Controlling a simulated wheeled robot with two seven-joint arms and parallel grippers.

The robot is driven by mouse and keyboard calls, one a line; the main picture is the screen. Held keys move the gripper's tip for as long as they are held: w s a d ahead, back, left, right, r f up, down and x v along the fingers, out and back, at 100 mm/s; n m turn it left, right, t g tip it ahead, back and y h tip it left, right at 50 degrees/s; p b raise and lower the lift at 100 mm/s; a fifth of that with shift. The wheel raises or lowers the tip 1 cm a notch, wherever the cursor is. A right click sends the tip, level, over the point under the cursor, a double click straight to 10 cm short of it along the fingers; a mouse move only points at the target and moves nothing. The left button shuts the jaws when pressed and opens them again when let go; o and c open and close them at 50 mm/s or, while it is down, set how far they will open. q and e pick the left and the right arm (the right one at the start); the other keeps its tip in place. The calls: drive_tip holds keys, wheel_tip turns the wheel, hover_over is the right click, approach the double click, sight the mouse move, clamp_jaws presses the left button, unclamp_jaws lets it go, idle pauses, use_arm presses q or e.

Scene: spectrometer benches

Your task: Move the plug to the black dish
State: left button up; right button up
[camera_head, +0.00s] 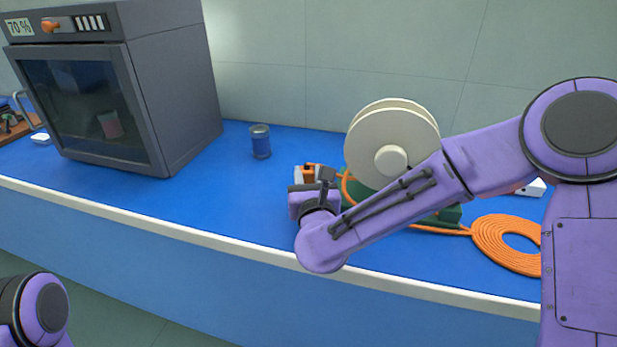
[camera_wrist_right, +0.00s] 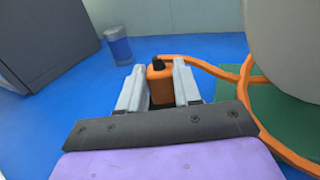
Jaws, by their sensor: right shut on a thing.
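The orange plug (camera_head: 308,174) with a dark top is between the fingers of my right gripper (camera_head: 313,176), over the blue bench. In the right wrist view the plug (camera_wrist_right: 160,86) sits upright between the two grey fingers of the right gripper (camera_wrist_right: 160,80), which is shut on it. An orange cable (camera_wrist_right: 202,66) runs right from behind the plug's top. The plug's lower part is hidden by the gripper. I cannot make out a black dish in either view. Only a piece of my left arm shows at the lower left; its gripper is out of view.
A cable reel (camera_head: 395,125) on a green base stands right of the plug, partly behind my right arm. An orange cable coil (camera_head: 507,246) lies further right. A blue jar (camera_head: 260,143) stands behind left. A grey oven (camera_head: 170,95) stands left; bench between is clear.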

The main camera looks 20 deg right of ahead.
drive_tip(key=shift+r, duration=0.45)
idle(0.8)
drive_tip(key=shift+f+b, duration=0.95)
drive_tip(key=shift+r, duration=0.25)
drive_tip(key=shift+r+p, duration=0.55)
drive_tip(key=shift+r, duration=0.1)
idle(0.6)
drive_tip(key=shift+f+b, duration=0.9)
drive_tip(key=shift+b, duration=0.2)
